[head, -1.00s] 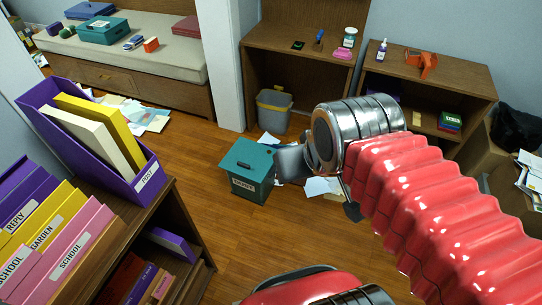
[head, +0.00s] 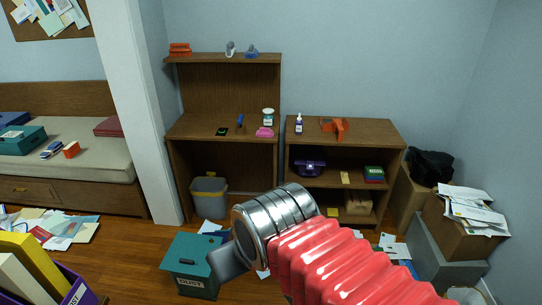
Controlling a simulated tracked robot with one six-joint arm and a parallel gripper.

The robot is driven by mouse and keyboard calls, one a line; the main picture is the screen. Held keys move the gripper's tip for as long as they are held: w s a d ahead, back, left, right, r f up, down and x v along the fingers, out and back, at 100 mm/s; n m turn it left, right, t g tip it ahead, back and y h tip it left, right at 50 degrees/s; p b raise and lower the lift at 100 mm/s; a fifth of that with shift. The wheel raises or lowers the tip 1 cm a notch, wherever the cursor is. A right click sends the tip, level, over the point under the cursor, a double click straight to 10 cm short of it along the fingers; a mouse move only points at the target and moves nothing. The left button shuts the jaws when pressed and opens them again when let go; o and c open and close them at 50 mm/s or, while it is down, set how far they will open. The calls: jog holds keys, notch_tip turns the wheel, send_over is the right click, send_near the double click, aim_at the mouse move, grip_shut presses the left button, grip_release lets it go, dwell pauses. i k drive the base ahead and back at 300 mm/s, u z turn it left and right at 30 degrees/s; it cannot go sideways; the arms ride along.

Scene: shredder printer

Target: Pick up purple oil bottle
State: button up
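The purple oil bottle (head: 299,124) is small, with a pale nozzle top. It stands upright on the left end of the low shelf unit's top (head: 365,128), against the back wall. My gripper (head: 222,268) is at the end of my red ribbed arm, low in the foreground, well in front of and below the bottle. A dark flat finger shows at its end, beside the teal bin. I cannot make out both fingers or whether they are apart. Nothing is visibly held.
An orange tool (head: 336,126) stands right of the bottle. A desk (head: 190,127) to the left holds a white jar (head: 268,116) and a pink item (head: 264,132). A teal dust box (head: 193,258) is on the floor near my gripper. Boxes with papers (head: 468,210) stand at right.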

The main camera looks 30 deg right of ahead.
aim_at(299, 122)
jog(key=z, duration=1.65)
jog(key=i, duration=2.55)
